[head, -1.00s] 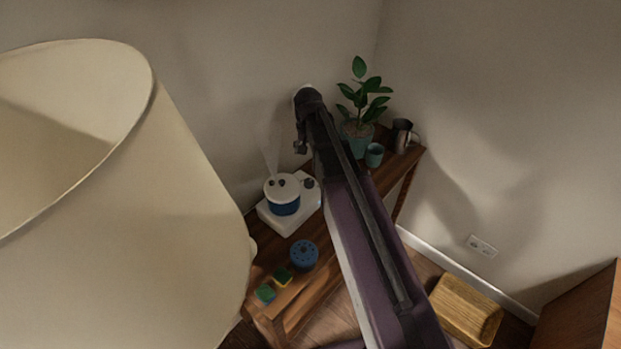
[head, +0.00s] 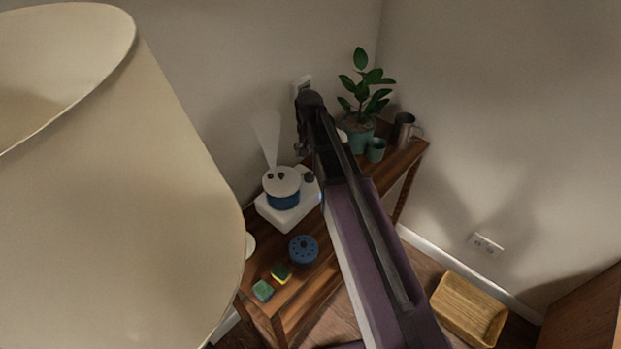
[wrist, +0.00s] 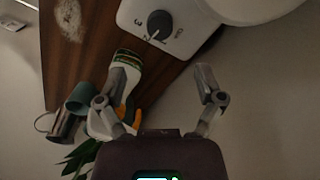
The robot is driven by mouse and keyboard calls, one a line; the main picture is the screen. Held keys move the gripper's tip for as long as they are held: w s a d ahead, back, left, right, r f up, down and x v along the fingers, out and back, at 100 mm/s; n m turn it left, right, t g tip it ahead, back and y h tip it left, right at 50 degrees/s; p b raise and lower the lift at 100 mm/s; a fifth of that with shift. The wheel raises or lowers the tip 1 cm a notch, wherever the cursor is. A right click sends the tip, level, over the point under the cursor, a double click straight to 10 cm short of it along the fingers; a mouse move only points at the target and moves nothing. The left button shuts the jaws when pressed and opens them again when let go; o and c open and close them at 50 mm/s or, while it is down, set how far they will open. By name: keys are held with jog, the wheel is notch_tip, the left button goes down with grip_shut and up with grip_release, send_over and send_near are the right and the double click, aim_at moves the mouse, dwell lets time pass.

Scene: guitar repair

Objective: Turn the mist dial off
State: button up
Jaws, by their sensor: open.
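The mist maker has a white base (head: 270,214), a blue tank (head: 283,200) and a white lid, with pale mist rising above it. Its dark mist dial (head: 309,177) is at the base's back right. In the wrist view the dial (wrist: 160,24) is a dark round knob with a pale pointer line, on a white panel with numbers beside it. My gripper (wrist: 162,80) is open and empty, its fingers spread below the dial in that picture and apart from it. In the head view my dark arm hides part of the table beside the mist maker.
A plant pot (head: 361,141), teal cup (head: 376,150) and metal mug (head: 404,131) stand at the table's far end. A blue round object (head: 303,249) and two sponges lie in front. A large lampshade (head: 110,200) fills the left. A white-and-green object (wrist: 127,72) shows near my left finger.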

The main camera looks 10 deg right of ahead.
aim_at(309, 175)
jog(key=shift+f+b, duration=4.5)
jog(key=shift+f, duration=0.25)
jog(key=c, duration=1.2)
